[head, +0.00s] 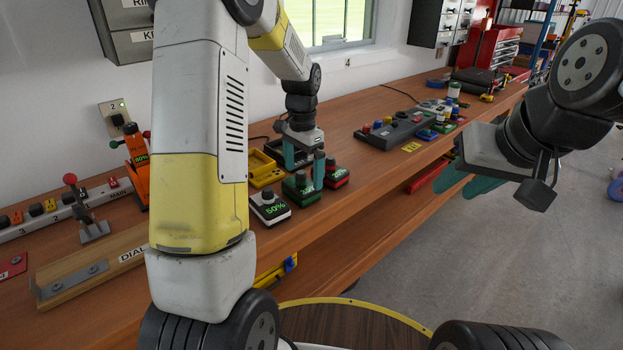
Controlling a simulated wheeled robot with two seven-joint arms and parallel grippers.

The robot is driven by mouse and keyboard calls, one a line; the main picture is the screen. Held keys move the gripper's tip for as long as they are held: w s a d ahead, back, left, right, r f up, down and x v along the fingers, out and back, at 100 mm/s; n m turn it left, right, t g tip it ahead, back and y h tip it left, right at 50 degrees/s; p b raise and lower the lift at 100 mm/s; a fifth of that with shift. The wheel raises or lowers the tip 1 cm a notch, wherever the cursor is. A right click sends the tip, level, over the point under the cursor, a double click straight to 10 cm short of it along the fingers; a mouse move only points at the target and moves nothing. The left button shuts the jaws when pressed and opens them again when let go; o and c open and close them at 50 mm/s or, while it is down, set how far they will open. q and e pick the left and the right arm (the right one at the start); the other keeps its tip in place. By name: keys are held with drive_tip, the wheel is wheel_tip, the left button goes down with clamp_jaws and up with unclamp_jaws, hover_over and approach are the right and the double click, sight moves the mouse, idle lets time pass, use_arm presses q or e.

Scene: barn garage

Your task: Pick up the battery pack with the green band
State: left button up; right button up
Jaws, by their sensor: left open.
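The battery pack with the green band (297,194) stands on the wooden workbench, between a white pack reading 50% (270,208) and a pack with a red band (338,174). My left gripper (304,177) points down at the green-banded pack. It is open, with one teal finger behind the pack's top and the other at its right side, partly covering it. I cannot tell whether the fingers touch it. My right gripper (467,187) hangs off the bench's front edge at the right, away from the packs; its jaw opening is unclear.
Yellow holders (262,168) sit behind the packs. A grey control box (395,131) with knobs is further right on the workbench (225,262). An orange device (136,165) and a wooden DIAL board (90,265) are at left. Bare bench lies right of the red-banded pack.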

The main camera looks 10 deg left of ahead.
sight(301, 184)
use_arm(q)
drive_tip(key=f, duration=0.4)
drive_tip(key=shift+s+a+f, duration=0.1)
drive_tip(key=shift+a+f, duration=0.15)
drive_tip(key=c, duration=1.6)
